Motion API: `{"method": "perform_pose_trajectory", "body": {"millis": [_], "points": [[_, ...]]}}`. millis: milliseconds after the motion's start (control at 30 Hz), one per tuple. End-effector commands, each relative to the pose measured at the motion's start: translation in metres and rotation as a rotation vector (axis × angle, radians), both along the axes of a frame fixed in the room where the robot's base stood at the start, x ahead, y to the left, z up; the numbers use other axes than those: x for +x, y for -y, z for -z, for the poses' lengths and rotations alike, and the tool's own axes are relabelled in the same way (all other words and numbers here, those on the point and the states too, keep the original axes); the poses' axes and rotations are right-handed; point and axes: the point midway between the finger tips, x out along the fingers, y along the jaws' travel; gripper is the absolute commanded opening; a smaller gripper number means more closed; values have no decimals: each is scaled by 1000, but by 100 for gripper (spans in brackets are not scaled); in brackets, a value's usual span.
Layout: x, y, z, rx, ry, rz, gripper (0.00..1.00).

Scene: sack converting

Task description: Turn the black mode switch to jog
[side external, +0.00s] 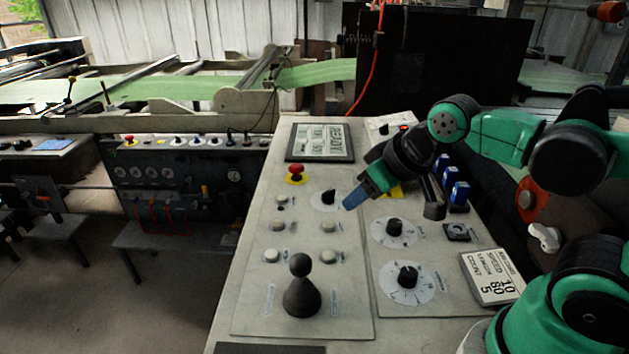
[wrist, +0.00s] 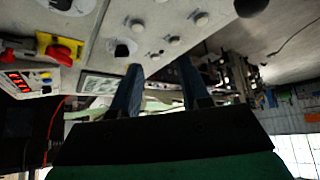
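A black knob on a white round dial (side external: 328,197), likely the mode switch, sits on the sloped panel below the red mushroom button. Its labels are too small to read, so I cannot tell its setting. My gripper (side external: 352,202), with blue fingers, points down-left close to the right of this dial. In the wrist view, what looks like the same black knob (wrist: 122,50) is beside the left finger, not between the fingers. There my gripper (wrist: 160,64) has its two fingers well apart, with nothing held. Whether a finger touches the panel cannot be told.
A black joystick (side external: 301,290) stands upright at the panel front. Two larger dials (side external: 393,231) (side external: 407,282) lie to the right, with blue switches (side external: 459,193) beyond. A red mushroom button (side external: 295,173) is up-left. A red-and-yellow rotary switch (wrist: 60,50) shows in the wrist view.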

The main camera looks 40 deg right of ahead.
Motion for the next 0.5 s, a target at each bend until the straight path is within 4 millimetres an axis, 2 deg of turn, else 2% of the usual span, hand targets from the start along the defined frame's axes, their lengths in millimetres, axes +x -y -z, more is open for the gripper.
{"method": "perform_pose_trajectory", "body": {"millis": [33, 100, 133, 333, 500], "points": [[5, 2, -4, -3, -14, 2, 57], [15, 6, -11, -10, -47, 6, 77], [21, 8, -13, -12, -66, 7, 79], [69, 29, -22, -30, -213, 14, 79], [110, 52, -11, -32, -340, 15, 79]]}}
